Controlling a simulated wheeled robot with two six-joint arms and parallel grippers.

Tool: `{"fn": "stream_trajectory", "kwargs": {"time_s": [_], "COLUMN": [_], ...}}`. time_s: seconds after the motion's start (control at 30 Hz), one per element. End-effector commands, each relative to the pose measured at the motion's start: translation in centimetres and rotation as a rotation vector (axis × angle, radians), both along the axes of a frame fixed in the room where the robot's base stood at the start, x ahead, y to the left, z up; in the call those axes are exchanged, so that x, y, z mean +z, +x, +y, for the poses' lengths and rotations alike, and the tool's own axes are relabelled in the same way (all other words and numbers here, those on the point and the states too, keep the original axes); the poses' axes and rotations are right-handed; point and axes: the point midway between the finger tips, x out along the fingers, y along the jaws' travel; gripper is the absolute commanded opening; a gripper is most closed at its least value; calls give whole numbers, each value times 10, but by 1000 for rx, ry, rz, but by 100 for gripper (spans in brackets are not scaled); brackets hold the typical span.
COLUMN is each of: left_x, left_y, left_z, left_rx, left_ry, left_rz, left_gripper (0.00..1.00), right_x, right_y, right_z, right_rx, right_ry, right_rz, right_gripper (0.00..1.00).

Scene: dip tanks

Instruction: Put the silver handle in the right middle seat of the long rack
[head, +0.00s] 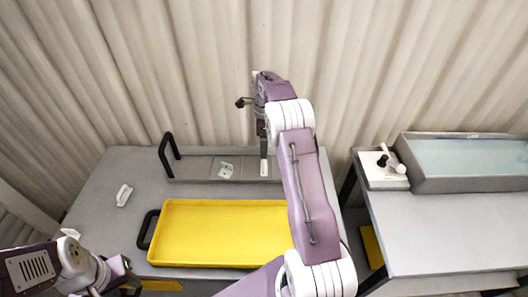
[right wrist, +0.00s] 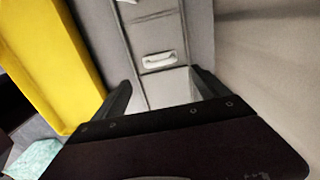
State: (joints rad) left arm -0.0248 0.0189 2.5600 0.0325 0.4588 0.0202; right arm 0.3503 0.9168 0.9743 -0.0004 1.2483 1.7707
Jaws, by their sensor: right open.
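The long rack (head: 200,165) is a grey tray at the back of the left table, split into seats. The silver handle (head: 264,168) lies crosswise in what looks like its right middle seat. In the right wrist view the silver handle (right wrist: 159,58) sits between two dividers of the long rack (right wrist: 185,28). My right gripper (head: 262,135) is above it. In the right wrist view my right gripper (right wrist: 164,93) is open, its fingers apart from the handle. My left gripper (head: 122,274) is at the lower left, far from the rack; its jaws are unclear.
Another pale piece (head: 226,169) lies in the seat to the left. A white handle-like piece (head: 124,195) lies on the table. A yellow tray (head: 215,235) stands in front of the rack. A tank (head: 470,160) and white switch box (head: 380,170) stand on the right table.

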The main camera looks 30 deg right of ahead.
Motion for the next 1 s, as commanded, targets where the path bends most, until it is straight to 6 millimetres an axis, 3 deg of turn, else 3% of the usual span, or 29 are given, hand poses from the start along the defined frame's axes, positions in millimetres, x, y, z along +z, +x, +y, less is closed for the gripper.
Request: {"fn": "stream_trajectory", "kwargs": {"time_s": [0.23,0.37,0.5,0.6,0.7,0.83,1.0], "left_x": [0,0,0,0,0,0,0], "left_y": [0,0,0,0,0,0,0], "left_z": [0,0,0,0,0,0,0], "left_rx": [0,0,0,0,0,0,0], "left_ry": [0,0,0,0,0,0,0], "left_rz": [0,0,0,0,0,0,0], "left_gripper": [36,36,36,36,36,36,36], "right_x": [8,15,18,13,4,-4,-8], "right_y": [-2,-22,-78,-132,-182,-226,-241], "right_z": [7,48,110,144,165,177,180], "right_rx": [53,404,1002,1410,1740,2006,2101], "right_ry": [0,-3,-24,-48,-71,-96,-104], "right_rz": [-2,-18,-50,-65,-74,-80,-79], "right_gripper": [85,85,85,85,85,85,85]}}
